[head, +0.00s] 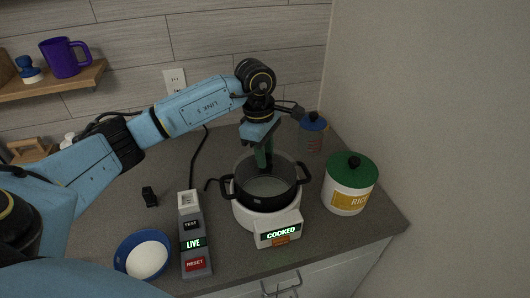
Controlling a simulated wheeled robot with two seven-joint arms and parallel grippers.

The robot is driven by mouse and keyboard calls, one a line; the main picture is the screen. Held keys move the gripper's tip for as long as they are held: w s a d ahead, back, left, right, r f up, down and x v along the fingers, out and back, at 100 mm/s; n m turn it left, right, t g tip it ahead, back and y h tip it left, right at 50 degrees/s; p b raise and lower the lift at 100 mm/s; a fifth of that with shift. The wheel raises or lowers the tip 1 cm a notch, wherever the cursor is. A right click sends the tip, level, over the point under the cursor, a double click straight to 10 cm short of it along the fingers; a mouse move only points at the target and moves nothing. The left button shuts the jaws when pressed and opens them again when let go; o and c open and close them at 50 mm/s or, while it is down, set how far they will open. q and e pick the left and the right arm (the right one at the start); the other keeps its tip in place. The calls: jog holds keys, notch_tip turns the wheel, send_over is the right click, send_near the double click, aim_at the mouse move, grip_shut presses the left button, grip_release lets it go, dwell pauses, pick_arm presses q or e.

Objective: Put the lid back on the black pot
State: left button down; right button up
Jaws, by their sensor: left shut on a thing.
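The black pot (248,203) stands upright on a small white cooker (262,221) whose display reads COOKED. A pale grey surface shows inside the pot. My left gripper (264,160) points down over the back part of the pot, with its dark green tip at or just inside the rim. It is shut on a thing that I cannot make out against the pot. I cannot clearly make out a lid for the pot, on it or beside it. My right gripper is not in view.
A rice canister (348,198) with a green lid stands right of the pot, with a blue-lidded jar (312,140) behind. A grey control box (195,246) and a blue bowl (121,262) lie to the left. A wall closes the right side.

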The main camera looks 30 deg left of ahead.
pick_arm(q)
jog(key=shift+f+b, duration=0.15)
jog(key=shift+b, duration=0.15)
dwell(1.1)
jog(key=shift+f+b, duration=0.4)
jog(key=shift+b, duration=0.2)
dwell(0.6)
dwell(0.8)
jog(key=c, duration=0.5)
grip_release()
jog(key=shift+r, duration=0.1)
jog(key=shift+r+p, duration=1.85)
jog(key=shift+r, duration=1.55)
